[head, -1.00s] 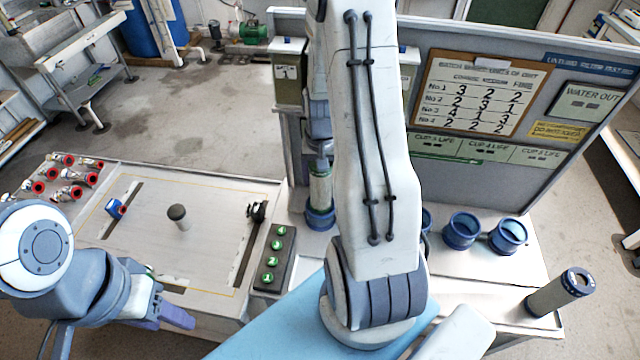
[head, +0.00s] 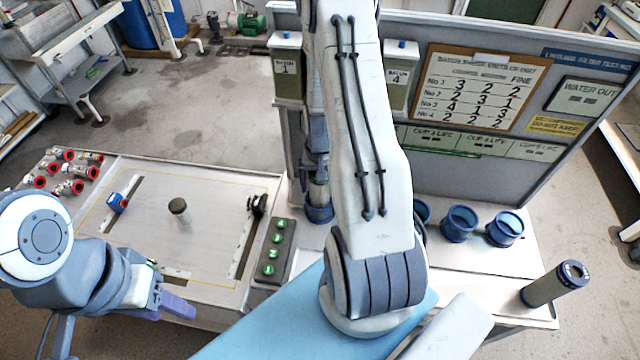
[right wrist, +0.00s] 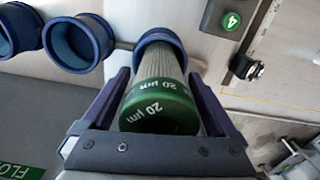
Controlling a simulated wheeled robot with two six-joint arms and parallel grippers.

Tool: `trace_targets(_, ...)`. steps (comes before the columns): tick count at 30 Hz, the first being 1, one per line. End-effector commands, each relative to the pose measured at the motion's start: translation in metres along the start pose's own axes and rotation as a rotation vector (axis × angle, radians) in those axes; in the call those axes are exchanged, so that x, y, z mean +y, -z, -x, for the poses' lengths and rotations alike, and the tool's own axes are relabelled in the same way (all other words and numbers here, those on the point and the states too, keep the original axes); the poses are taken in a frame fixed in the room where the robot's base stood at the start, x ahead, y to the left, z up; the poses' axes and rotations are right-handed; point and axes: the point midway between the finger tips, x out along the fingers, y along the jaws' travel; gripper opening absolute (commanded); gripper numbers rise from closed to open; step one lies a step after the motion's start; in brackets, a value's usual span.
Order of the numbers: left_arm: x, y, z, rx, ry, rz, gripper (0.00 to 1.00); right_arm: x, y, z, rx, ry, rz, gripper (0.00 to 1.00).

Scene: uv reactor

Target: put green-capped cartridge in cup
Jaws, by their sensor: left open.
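The green-capped cartridge (right wrist: 158,100) has a pale mesh body and a "20 µm" cap. It stands between the two fingers of my right gripper (right wrist: 160,78), which look closed on its sides. Its far end is at the mouth of a blue cup (right wrist: 160,38). In the head view this blue cup (head: 319,213) is partly behind my right arm, with the cartridge's lower body (head: 318,192) upright in or just over it. How deep it sits is hidden. My left gripper (head: 172,296) is open and empty at the lower left.
Two empty blue cups (head: 459,224) (head: 505,229) stand to the right, with another partly behind my arm. A dark-capped cartridge (head: 555,284) stands at the right edge. A green-button box (head: 272,252) is left of the cup. Several red-ended fittings (head: 68,172) lie at the far left.

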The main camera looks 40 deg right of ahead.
Motion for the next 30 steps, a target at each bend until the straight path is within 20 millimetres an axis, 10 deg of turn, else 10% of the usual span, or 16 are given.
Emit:
trace_targets(13,0.0,0.0,-0.002,0.0,0.0,0.0,0.5,0.0,0.001,0.015,0.004,0.001,0.0,1.0)
trace_targets(30,-0.002,-0.001,-0.026,0.0,0.0,0.005,0.5,0.0,0.001,0.114,0.004,0.001,0.0,1.0)
